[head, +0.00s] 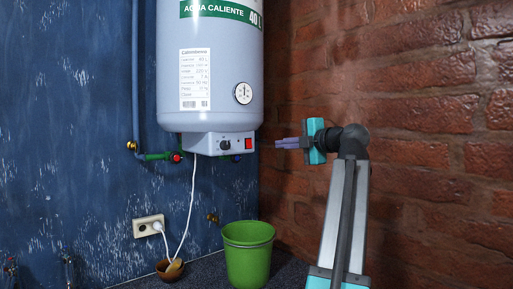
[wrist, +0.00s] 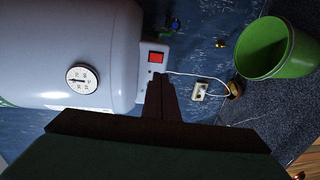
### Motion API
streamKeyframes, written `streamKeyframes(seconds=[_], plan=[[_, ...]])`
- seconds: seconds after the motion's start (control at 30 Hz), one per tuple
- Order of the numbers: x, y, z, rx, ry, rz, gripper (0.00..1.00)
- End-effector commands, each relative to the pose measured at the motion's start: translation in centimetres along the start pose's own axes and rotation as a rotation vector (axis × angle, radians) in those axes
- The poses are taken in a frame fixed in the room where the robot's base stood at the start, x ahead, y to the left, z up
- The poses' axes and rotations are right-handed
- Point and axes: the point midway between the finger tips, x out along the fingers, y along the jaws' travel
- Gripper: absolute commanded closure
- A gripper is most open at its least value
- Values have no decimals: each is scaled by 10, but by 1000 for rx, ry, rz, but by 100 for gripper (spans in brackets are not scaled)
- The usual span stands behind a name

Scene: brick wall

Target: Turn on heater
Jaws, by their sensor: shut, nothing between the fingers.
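The heater (head: 215,85) is a light grey cylinder hung on the blue wall, with a control panel (head: 205,143) underneath. The panel has a dark round knob (head: 225,145) and a red rocker switch (head: 249,143). My gripper (head: 277,144) is shut and empty, to the right of the red switch at about its height, with a visible gap in the head view. In the wrist view the red switch (wrist: 156,57) shows just beyond the tips of my shut gripper (wrist: 160,76). The fingers hide part of the panel there, and I do not see the knob. The switch's position is too small to tell.
A brick wall (head: 430,110) stands close on the right. A green bucket (head: 248,262) and a small brown pot (head: 170,270) stand below. A white cable (head: 190,205) hangs from the heater near a wall socket (head: 148,226). Pipe and valve (head: 160,156) are at left.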

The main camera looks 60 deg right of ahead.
Motion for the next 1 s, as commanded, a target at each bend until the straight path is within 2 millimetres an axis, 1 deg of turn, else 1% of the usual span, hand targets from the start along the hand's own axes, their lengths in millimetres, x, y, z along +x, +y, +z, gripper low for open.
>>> streamKeyframes(seconds=[0.37,0.53,0.67,1.0], plan=[[1,0,1,1,-1,0,100],[8,0,1,1,0,-1,100],[20,2,1,2,1,0,100],[67,2,1,1,0,0,100]])
